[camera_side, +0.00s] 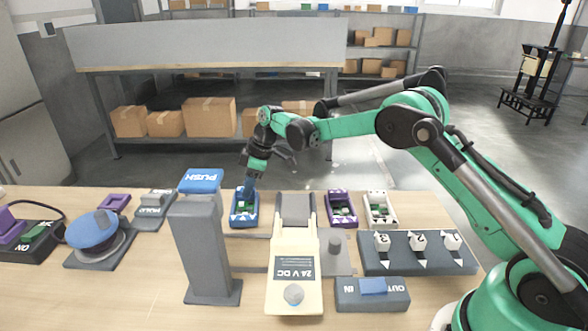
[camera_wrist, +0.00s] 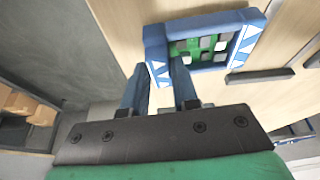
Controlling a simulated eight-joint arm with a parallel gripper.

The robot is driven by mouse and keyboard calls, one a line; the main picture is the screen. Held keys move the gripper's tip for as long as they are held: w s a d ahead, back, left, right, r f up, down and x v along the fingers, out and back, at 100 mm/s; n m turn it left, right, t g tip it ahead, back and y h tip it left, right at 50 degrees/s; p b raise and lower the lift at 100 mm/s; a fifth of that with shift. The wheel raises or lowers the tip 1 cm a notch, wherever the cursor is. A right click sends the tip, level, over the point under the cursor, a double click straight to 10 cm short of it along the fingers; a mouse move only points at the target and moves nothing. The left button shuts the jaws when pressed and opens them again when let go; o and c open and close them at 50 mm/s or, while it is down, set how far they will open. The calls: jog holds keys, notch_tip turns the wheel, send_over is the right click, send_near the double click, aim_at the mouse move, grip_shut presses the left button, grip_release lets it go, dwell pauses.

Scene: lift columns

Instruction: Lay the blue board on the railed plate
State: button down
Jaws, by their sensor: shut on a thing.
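The blue board (camera_side: 239,221) is a blue frame with white triangle marks and a green and grey inside. In the wrist view, the blue fingers (camera_wrist: 158,80) are shut on that end wall. The plate that looks railed (camera_side: 296,209) is grey with cream side rails, just right of the board, behind the cream 24 V DC unit (camera_side: 294,272). It looks empty.
A purple board (camera_side: 341,222) and a white board (camera_side: 380,222) stand right of the plate. A grey pillar with a blue PUSH cap (camera_side: 201,181) rises at the front left. A switch block (camera_side: 416,265) and an IN/OUT box (camera_side: 371,306) lie at the front right.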

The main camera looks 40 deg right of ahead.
jog(key=shift+r, duration=2.75)
jog(key=s+d+r, duration=0.3)
jog(key=s+d, duration=0.5)
jog(key=shift+m, duration=0.4)
jog(key=shift+w+d+f, duration=0.1)
jog(key=shift+w+f, duration=0.05)
jog(key=shift+f, duration=1.5)
jog(key=shift+w+d+f, duration=0.1)
jog(key=shift+f, duration=1.55)
jog(key=shift+f, duration=0.6)
jog(key=shift+c, duration=0.8)
grip_release()
